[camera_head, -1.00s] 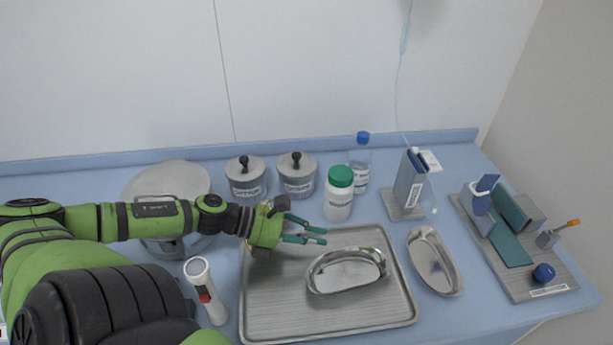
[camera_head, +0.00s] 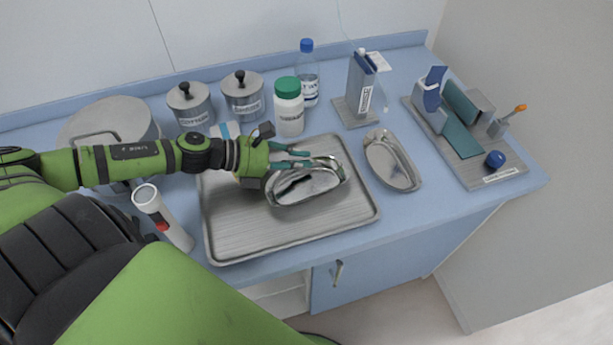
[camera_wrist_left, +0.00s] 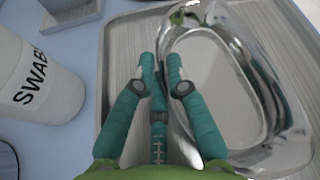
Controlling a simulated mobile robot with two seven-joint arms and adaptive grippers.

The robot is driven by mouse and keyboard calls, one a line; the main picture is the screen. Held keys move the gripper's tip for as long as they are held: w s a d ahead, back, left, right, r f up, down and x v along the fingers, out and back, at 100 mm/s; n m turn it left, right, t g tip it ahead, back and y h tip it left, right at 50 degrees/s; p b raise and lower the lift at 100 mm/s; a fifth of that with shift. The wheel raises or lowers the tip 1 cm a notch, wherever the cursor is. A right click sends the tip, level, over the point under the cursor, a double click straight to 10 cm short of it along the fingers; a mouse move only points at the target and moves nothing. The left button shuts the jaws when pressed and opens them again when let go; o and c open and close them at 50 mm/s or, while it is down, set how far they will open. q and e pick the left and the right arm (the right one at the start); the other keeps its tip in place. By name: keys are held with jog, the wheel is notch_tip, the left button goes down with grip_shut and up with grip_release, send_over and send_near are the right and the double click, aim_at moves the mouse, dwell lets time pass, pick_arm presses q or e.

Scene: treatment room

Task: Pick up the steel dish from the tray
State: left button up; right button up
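The steel dish (camera_head: 308,186), a shiny kidney-shaped bowl, lies on the grey tray (camera_head: 235,242), toward its right side. My left gripper (camera_head: 308,158) is over the tray at the dish's far left rim. In the left wrist view, its teal fingers (camera_wrist_left: 161,62) are parted by a narrow gap, with nothing visibly held. The right finger overlaps the left rim of the dish (camera_wrist_left: 268,92); I cannot tell whether it touches. My right gripper is not in view.
A second steel dish (camera_head: 391,162) lies on the counter right of the tray. A white bottle with a green cap (camera_head: 288,108) stands behind the gripper. A flashlight (camera_head: 163,219) is at the tray's left. Steel canisters (camera_head: 190,107) stand at the back.

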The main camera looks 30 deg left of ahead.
pick_arm(q)
jog(key=shift+d, duration=0.15)
jog(key=shift+w, duration=0.1)
grip_shut()
pick_arm(e)
jog(key=shift+d, duration=0.5)
jog(key=shift+w, duration=0.1)
